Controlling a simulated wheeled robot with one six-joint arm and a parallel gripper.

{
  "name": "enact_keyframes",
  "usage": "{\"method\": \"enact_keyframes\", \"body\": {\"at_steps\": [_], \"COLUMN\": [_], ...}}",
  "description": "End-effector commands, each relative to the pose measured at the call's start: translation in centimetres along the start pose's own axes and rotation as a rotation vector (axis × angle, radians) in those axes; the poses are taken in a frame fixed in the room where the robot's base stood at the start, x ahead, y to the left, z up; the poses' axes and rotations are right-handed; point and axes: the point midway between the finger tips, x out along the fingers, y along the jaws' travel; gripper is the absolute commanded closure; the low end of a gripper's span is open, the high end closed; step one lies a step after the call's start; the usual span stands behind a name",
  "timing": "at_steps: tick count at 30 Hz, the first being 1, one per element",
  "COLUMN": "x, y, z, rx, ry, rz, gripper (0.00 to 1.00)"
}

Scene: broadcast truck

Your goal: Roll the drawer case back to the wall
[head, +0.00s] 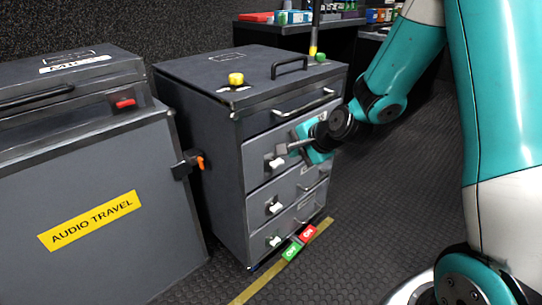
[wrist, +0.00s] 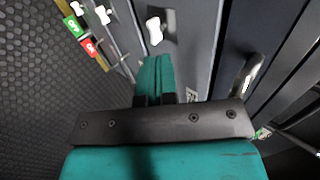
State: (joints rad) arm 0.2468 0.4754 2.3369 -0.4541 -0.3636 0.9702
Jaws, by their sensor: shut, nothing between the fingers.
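The dark grey drawer case (head: 205,90) stands in the middle of the head view, with several drawers on its front, white latches and bar handles. A yellow knob (head: 236,79) and a black handle (head: 290,66) are on its top. My gripper (head: 284,149) is shut and empty at the upper part of the case's front, close to a white latch (head: 276,162); I cannot tell whether it touches. In the wrist view, the shut teal fingers (wrist: 155,75) point along the drawer fronts, beside a white latch (wrist: 154,30). The wall behind the case (head: 150,28) is dark and speckled.
A grey case labelled AUDIO TRAVEL (head: 90,220) stands close at the left, with an orange-tipped latch (head: 199,162) between the two. A yellow floor strip (head: 262,282) with green and red tags (head: 308,234) runs along the case's front. Shelves stand behind.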

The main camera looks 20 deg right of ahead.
Motion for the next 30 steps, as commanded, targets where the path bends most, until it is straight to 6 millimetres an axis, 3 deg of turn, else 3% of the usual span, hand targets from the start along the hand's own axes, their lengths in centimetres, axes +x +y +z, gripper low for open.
{"method": "enact_keyframes", "body": {"at_steps": [1, 9, 12, 18, 30], "x": [1.5, 7.1, 8.1, 9.3, 9.4], "y": [0.3, 0.2, -1.3, -2.5, -2.7], "z": [0.1, 0.1, 0.2, 0.2, 0.1], "rx": [-0.002, -0.004, -0.005, -0.003, -0.002], "ry": [-0.004, -0.003, -0.002, -0.003, -0.001], "rz": [0.001, 0.001, -0.003, 0.000, 0.000], "gripper": [1.00, 1.00, 1.00, 1.00, 1.00]}}
